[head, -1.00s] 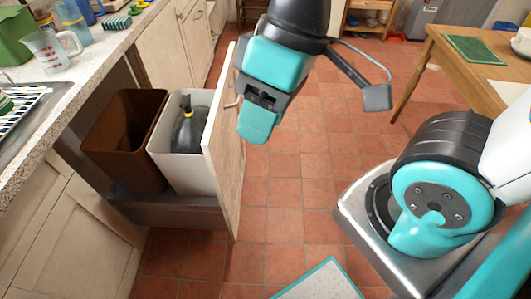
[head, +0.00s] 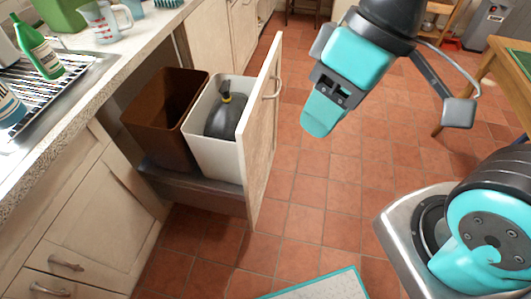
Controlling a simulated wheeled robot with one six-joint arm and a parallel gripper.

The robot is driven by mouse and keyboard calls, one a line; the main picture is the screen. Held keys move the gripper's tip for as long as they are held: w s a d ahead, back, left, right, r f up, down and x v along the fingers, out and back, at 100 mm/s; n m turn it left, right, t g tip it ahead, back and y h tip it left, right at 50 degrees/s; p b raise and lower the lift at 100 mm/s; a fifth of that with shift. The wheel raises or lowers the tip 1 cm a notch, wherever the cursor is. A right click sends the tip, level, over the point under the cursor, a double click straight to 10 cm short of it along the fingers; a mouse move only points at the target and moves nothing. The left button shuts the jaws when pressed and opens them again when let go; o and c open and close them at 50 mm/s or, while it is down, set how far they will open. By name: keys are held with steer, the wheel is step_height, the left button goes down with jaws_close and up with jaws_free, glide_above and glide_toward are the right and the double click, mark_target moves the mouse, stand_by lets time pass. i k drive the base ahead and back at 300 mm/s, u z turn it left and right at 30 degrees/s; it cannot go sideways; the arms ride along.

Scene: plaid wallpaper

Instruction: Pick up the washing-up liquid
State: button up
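My gripper (head: 322,110) hangs over the tiled floor, right of the open bin drawer and well away from the bottle. I see its teal finger mostly from one side, so I cannot tell whether it is open or shut. No object shows in it.
A pulled-out drawer front (head: 262,130) stands between my gripper and the counter. Behind it are a brown bin (head: 155,120) and a white bin (head: 210,155) with a dark bag. A measuring jug (head: 103,22) stands on the counter. The tiled floor is open; a table (head: 487,85) is right.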

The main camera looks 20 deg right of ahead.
mark_target(34, 44)
steer(key=z, duration=0.05)
steer(key=k, duration=0.6)
steer(key=u, duration=0.45)
steer(key=i, duration=0.8)
steer(key=u, duration=1.2)
steer(key=i, duration=0.85)
steer(key=u, duration=0.6)
